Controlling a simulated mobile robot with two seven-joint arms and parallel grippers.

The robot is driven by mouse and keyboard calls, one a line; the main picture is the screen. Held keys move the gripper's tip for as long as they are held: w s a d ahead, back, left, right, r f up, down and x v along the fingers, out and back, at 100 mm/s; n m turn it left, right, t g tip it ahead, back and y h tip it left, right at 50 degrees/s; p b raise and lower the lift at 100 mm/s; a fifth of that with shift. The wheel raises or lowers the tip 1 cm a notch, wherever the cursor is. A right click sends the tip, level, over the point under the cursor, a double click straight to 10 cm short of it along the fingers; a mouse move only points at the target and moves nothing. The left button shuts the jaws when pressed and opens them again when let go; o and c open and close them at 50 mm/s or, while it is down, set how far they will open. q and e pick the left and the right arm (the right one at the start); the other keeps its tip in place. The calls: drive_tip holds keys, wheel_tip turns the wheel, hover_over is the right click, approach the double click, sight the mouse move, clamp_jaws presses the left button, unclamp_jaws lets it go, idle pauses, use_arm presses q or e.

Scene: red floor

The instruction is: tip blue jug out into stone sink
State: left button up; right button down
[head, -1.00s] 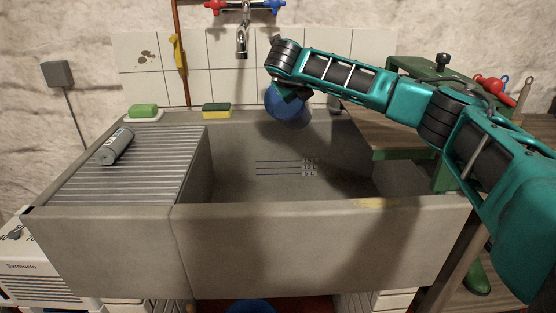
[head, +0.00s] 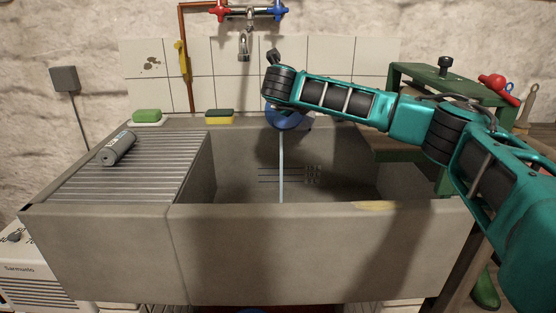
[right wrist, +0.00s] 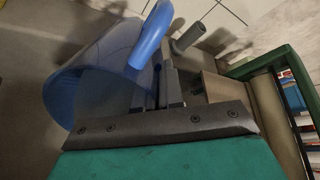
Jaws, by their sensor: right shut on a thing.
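The blue jug (head: 284,119) is tilted over the back of the stone sink (head: 300,240), mostly hidden behind my right arm in the head view. A thin stream of water (head: 281,165) runs from it down into the basin. In the right wrist view the jug (right wrist: 95,75) lies tipped, its wide mouth to the left, with its curved handle (right wrist: 152,38) by the fingers. My right gripper (right wrist: 165,85) is shut on the jug's handle. My left gripper is not in view.
A ribbed drainboard (head: 130,165) with a grey cylinder (head: 117,148) is at the sink's left. A green soap bar (head: 147,116) and a sponge (head: 220,116) sit on the back ledge. A tap (head: 244,45) hangs above. A green-framed bench (head: 440,85) stands at the right.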

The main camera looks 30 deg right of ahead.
use_arm(q)
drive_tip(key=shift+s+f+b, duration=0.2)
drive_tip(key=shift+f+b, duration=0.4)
drive_tip(key=shift+b, duration=0.05)
use_arm(e)
drive_tip(key=shift+s+a+f+t+h, duration=0.1)
drive_tip(key=shift+s+a+t+h, duration=0.05)
drive_tip(key=shift+a+t+h, duration=0.2)
drive_tip(key=shift+d+f+b, duration=0.15)
drive_tip(key=shift+b, duration=0.25)
drive_tip(key=shift+s+a+b, duration=0.1)
drive_tip(key=shift+a+b, duration=0.1)
drive_tip(key=shift+b, duration=0.25)
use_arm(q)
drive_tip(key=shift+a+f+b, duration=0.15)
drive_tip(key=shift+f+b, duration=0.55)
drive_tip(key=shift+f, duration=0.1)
use_arm(e)
drive_tip(key=shift+s+t, duration=0.1)
drive_tip(key=shift+t, duration=0.15)
